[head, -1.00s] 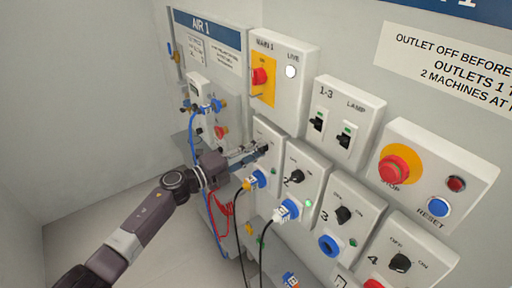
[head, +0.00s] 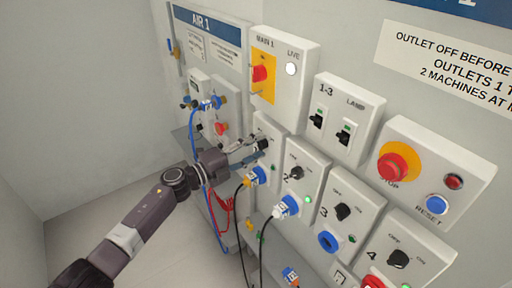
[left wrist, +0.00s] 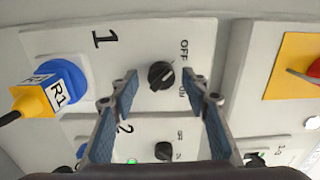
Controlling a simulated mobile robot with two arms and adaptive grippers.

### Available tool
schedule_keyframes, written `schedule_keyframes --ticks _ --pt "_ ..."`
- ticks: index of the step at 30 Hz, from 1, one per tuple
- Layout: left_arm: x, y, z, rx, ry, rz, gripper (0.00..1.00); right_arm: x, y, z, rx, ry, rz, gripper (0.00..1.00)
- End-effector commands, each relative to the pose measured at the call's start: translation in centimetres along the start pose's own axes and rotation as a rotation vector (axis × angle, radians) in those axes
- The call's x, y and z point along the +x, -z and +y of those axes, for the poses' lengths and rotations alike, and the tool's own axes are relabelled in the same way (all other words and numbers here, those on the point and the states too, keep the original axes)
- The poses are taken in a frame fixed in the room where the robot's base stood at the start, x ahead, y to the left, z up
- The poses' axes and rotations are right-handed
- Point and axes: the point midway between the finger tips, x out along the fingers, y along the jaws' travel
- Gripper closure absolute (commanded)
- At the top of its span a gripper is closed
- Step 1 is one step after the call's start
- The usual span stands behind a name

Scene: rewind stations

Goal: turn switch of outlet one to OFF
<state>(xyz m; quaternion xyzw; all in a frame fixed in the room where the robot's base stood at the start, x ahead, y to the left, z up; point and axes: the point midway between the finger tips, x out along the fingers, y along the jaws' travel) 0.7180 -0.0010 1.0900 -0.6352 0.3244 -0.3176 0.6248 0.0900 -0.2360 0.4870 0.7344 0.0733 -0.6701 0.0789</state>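The outlet 1 panel (left wrist: 60,48) is pale, with a black rotary switch (left wrist: 160,75). In the left wrist view the panel appears turned, with OFF and ON lettering to the right of the switch. The switch also shows in the head view (head: 263,145), partly covered by my fingers. My left gripper (left wrist: 160,82) is open, its two blue-padded fingers on either side of the switch with gaps visible. It reaches the panel from the left in the head view (head: 250,149). I cannot tell exactly which mark the switch points to. My right gripper is not in view.
A yellow and blue plug (head: 257,176) sits in outlet 1, and a white and blue plug (head: 287,207) in outlet 2, with hanging cables. The outlet 2 switch (head: 296,173) is close by. The main switch box (head: 290,95) stands above, and the red stop button (head: 394,166) is farther right.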

Motion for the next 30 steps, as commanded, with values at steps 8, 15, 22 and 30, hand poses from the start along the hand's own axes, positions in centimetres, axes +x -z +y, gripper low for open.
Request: schedule_keyframes --ticks 8,15,22,30 --pt "-0.1 0.0 -0.1 0.002 0.001 0.000 0.57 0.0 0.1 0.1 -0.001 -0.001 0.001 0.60" --pt "-3.2 -0.1 0.1 0.003 -0.001 -0.002 0.57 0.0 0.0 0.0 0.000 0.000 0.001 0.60" --pt "-8.2 -0.1 0.1 0.001 -0.003 -0.001 0.57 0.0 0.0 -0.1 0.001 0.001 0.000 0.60" --pt "-11.6 -0.1 0.0 0.001 0.000 -0.001 0.57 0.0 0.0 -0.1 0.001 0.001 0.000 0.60"
